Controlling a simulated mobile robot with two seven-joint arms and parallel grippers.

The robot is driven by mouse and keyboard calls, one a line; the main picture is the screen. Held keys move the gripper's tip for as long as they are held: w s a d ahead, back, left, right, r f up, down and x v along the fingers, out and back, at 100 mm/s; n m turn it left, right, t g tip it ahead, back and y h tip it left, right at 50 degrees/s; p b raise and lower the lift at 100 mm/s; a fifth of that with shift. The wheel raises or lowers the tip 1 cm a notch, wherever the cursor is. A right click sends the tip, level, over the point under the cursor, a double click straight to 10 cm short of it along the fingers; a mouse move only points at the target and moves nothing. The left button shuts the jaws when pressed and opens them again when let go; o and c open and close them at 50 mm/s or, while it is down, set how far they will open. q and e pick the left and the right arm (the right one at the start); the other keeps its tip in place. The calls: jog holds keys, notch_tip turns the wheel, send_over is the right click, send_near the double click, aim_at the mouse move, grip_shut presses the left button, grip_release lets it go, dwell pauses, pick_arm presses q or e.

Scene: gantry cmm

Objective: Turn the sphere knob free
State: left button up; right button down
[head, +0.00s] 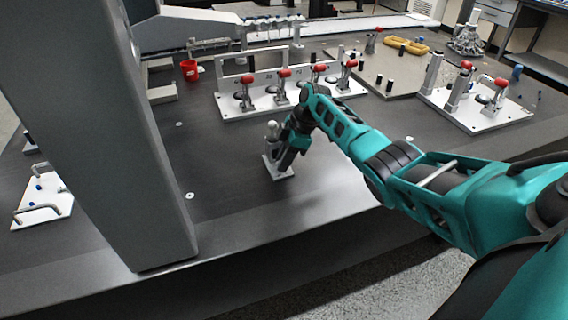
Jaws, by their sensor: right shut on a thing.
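A small metal sphere stand with a pale ball (272,126) on top of a post stands on a small square base plate (278,171) near the middle of the dark table. My right gripper (285,158), at the end of the teal arm from the right, points down beside the post on its right side. It is shut on the sphere knob, low on the stand. The fingers and the dark wrist hide the knob and part of the post. My left gripper is not in view.
A grey column (100,130) rises at the left. Behind the stand is a white fixture plate (240,110) with several red-handled clamps. Another clamp plate (480,120) lies at the right, and a red cup (189,70) at the back.

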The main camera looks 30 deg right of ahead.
jog(key=shift+r, duration=0.1)
dwell(0.3)
jog(key=c, duration=0.9)
grip_release()
jog(key=p+v, duration=0.2)
jog(key=v, duration=1.1)
jog(key=shift+w, duration=0.1)
